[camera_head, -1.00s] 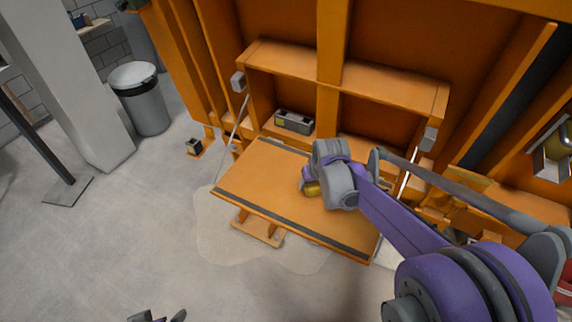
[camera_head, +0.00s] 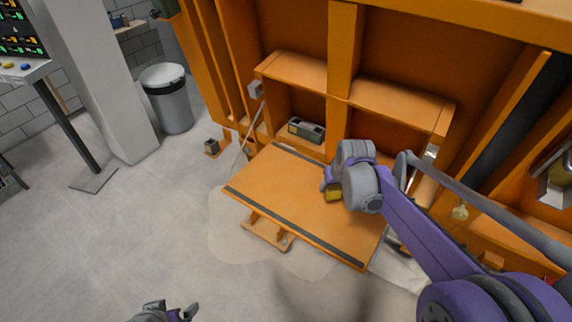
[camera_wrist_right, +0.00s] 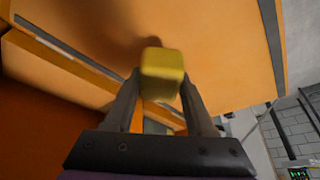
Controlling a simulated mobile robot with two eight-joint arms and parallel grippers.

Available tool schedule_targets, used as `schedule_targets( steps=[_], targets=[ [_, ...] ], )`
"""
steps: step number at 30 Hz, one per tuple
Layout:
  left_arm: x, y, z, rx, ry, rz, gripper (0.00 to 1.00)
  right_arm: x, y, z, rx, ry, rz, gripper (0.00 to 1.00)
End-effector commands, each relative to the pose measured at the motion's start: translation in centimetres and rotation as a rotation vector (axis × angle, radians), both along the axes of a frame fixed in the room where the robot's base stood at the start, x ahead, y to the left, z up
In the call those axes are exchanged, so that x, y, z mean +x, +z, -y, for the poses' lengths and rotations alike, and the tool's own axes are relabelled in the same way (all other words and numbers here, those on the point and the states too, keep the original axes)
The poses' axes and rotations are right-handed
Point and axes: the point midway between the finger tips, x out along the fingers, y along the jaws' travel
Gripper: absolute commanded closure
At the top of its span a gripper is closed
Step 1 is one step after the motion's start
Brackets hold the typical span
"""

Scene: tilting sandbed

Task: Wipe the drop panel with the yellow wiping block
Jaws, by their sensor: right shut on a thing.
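The drop panel (camera_head: 285,205) is a flat orange board with dark strips along its long edges, lowered in front of the orange frame. My right gripper (camera_head: 332,188) is over the right part of the panel. It is shut on the yellow wiping block (camera_head: 334,196), mostly hidden by the wrist in the head view. In the right wrist view the yellow block (camera_wrist_right: 162,72) sits between the two fingers, close to the orange panel (camera_wrist_right: 215,35). I cannot tell whether it touches. My left gripper (camera_head: 180,312) shows at the bottom edge, its fingers apart.
A grey box (camera_head: 306,130) lies in the recess behind the panel. A stay (camera_head: 248,130) runs at the panel's left side. A grey bin (camera_head: 167,97) and a pillar (camera_head: 100,80) stand at left. The floor (camera_head: 150,220) left of the panel is clear.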

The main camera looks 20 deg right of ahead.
Motion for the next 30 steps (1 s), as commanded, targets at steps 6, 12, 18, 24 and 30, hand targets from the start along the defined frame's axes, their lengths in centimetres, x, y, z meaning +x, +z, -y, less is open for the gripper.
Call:
schedule_targets(
  steps=[6, 12, 18, 24, 30],
  targets=[
    [0.6, 1.8, 0.0, 0.0, 0.0, 0.012, 0.0, 0.7, 2.3, -0.1, -0.001, 0.001, 0.002, 0.97],
    [1.0, 2.6, 0.0, 0.0, 0.0, 0.018, 0.0, 1.1, 3.5, -0.2, -0.001, 0.002, 0.001, 0.97],
    [0.9, 2.5, 0.0, 0.0, 0.0, 0.018, 0.0, 1.1, 3.4, -0.2, -0.001, 0.002, 0.0, 0.97],
    [0.9, 2.5, 0.0, 0.0, 0.0, 0.018, 0.0, 1.1, 3.4, -0.2, -0.001, 0.002, 0.0, 0.97],
    [0.9, 2.5, 0.0, 0.0, 0.0, 0.018, 0.0, 1.1, 3.4, -0.2, 0.0, 0.002, 0.0, 0.97]
  ],
)
